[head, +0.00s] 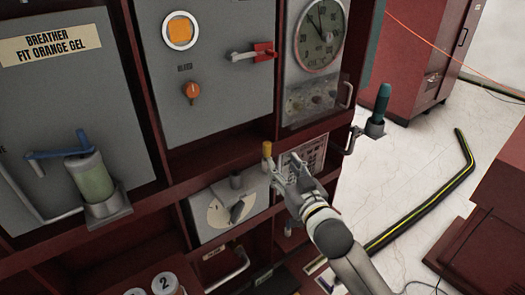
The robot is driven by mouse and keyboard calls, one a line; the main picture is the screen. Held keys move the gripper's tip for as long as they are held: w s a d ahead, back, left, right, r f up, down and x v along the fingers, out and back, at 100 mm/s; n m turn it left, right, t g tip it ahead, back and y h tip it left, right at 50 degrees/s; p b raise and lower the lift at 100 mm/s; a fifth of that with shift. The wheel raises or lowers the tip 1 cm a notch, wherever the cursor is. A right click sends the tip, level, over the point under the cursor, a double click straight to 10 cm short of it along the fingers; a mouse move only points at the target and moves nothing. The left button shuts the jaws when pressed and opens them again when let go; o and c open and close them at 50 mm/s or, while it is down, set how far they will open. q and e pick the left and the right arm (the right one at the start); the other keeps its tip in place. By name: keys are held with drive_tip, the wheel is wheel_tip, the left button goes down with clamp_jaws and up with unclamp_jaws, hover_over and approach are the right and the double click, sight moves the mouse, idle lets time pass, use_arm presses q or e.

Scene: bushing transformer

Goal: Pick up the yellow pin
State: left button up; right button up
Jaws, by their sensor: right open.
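The yellow pin (267,149) stands upright at the centre of the head view, on or just above the front edge of the dark red shelf beam. Its top is yellow-orange and its lower end is partly hidden near my gripper. My right gripper (287,172) reaches in from the lower right, just below and to the right of the pin. Its jaws are open with nothing held between them. From this angle I cannot tell whether a finger touches the pin. My left gripper is not in view.
A grey box with a dial and knob (229,208) sits below left of the pin.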

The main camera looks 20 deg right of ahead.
sight(269, 151)
drive_tip(key=w, duration=0.4)
drive_tip(key=w+p, duration=0.1)
drive_tip(key=w, duration=0.1)
drive_tip(key=shift+a, duration=0.25)
drive_tip(key=w, duration=0.3)
drive_tip(key=w+a+p, duration=0.1)
drive_tip(key=shift+w+f, duration=0.35)
drive_tip(key=shift+w, duration=0.05)
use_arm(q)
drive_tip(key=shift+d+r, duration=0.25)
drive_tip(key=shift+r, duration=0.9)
use_arm(e)
clamp_jaws()
